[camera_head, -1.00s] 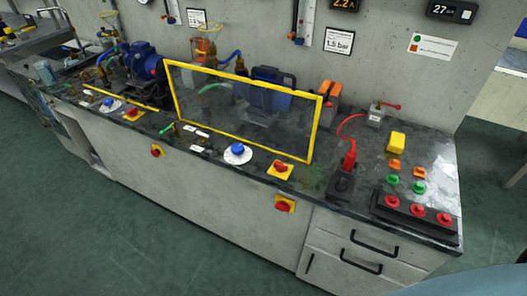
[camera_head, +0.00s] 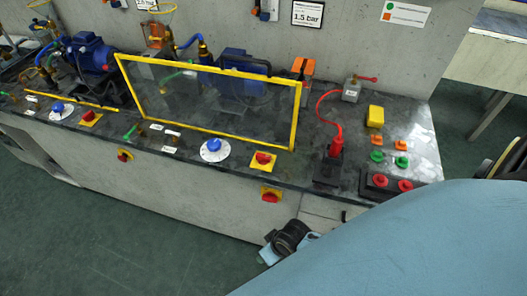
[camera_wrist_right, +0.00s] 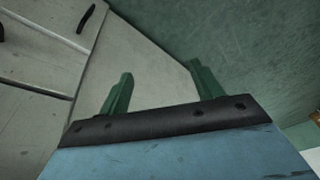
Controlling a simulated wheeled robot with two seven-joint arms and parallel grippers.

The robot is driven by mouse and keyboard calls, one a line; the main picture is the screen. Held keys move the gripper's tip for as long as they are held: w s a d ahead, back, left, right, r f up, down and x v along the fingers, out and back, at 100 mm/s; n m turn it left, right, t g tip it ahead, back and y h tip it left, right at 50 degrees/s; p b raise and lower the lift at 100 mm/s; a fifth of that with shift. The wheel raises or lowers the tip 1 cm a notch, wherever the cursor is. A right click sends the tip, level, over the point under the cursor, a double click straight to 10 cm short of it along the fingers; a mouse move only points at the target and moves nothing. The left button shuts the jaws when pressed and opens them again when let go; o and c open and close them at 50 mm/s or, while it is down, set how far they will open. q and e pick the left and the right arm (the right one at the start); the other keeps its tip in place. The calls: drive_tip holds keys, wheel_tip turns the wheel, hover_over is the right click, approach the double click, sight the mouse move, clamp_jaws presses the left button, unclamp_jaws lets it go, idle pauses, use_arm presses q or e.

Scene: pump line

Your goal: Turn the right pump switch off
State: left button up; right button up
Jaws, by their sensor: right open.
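In the head view, a red rotary switch on a yellow plate (camera_head: 263,160) sits on the counter in front of the right pump. A second red switch on a yellow plate (camera_head: 271,195) is on the cabinet front just below it. The blue right pump (camera_head: 243,86) stands behind a yellow-framed clear screen (camera_head: 210,72). In the right wrist view my right gripper (camera_wrist_right: 161,69) is open and empty, its green fingers spread over the floor and cabinet. My left gripper is not in view.
A blue knob on a white dial (camera_head: 213,149) is left of the counter switch. A red plug on a black socket (camera_head: 335,148), red buttons (camera_head: 380,181) and a yellow block (camera_head: 375,116) are to the right. The floor before the cabinet is clear.

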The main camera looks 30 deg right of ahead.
drive_tip(key=w+a+r+y, duration=0.1)
drive_tip(key=w+a+r, duration=0.3)
drive_tip(key=w+r, duration=0.45)
wheel_tip(320, 180, up, 21)
drive_tip(key=m+g+h, duration=0.2)
drive_tip(key=m+g, duration=0.1)
drive_tip(key=m, duration=0.8)
hover_over(263, 156)
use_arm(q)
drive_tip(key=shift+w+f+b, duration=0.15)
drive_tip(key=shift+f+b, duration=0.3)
use_arm(e)
wheel_tip(263, 156, down, 13)
drive_tip(key=shift+d+f, duration=0.1)
drive_tip(key=shift+f, duration=0.05)
drive_tip(key=shift+c, duration=0.3)
